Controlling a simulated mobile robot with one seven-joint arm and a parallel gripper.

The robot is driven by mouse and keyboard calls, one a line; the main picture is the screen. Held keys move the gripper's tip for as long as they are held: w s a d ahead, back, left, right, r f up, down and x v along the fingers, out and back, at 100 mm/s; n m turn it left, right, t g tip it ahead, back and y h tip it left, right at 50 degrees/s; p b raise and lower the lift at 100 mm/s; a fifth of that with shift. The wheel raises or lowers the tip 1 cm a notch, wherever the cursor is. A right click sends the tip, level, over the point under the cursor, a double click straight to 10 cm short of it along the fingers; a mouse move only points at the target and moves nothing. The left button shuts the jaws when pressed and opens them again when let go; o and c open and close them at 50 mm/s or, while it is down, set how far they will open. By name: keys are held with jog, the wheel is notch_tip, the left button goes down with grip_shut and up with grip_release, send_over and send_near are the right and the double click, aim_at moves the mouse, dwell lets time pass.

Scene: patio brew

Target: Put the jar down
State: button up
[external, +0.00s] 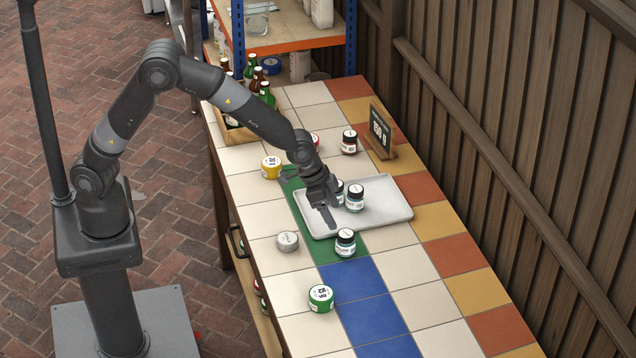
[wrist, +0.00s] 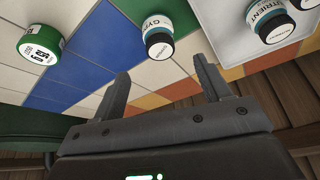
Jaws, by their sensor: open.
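In the external view this jar (external: 345,243) is on the green tiles, just off the near edge of the tray (external: 398,217). My gripper (external: 330,216) is open and empty, above the tray's near left part. In the wrist view the jar is ahead of the spread fingers (wrist: 163,84), apart from them. A similar jar labelled "NUTRIENT" (wrist: 268,20) stands on the tray; it also shows in the external view (external: 355,198). Another jar on the tray (external: 340,188) is partly hidden by my gripper.
A green jar (external: 320,298), a grey-lidded jar (external: 287,241) and a yellow jar (external: 270,167) stand along the left side. A dark jar (external: 349,142) and a small sign (external: 380,132) are farther back. A bottle crate (external: 236,132) is at the far left. The near right tiles are clear.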

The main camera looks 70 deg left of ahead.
jog(key=s+a+r+n, duration=0.1)
jog(key=s+a+r, duration=0.55)
jog(key=r, duration=0.25)
jog(key=s+a+r+n, duration=0.1)
jog(key=s+a+r, duration=0.5)
jog(key=s+r, duration=0.15)
jog(key=s+a+r, duration=0.1)
jog(key=s+a, duration=0.2)
jog(key=s, duration=0.4)
jog(key=s+a+r+n+t+y, duration=0.1)
jog(key=s+a+r, duration=0.1)
jog(key=s, duration=0.4)
jog(key=s+a+r+n, duration=0.1)
jog(key=s+a+r, duration=0.1)
jog(key=s+a, duration=0.2)
jog(key=s, duration=0.3)
jog(key=shift+s+a+t+y, duration=0.3)
jog(key=shift+a+y, duration=0.05)
jog(key=shift+y, duration=0.05)
jog(key=shift+o, duration=0.4)
jog(key=shift+s+a+f, duration=0.1)
jog(key=shift+s, duration=0.3)
jog(key=shift+w, duration=0.15)
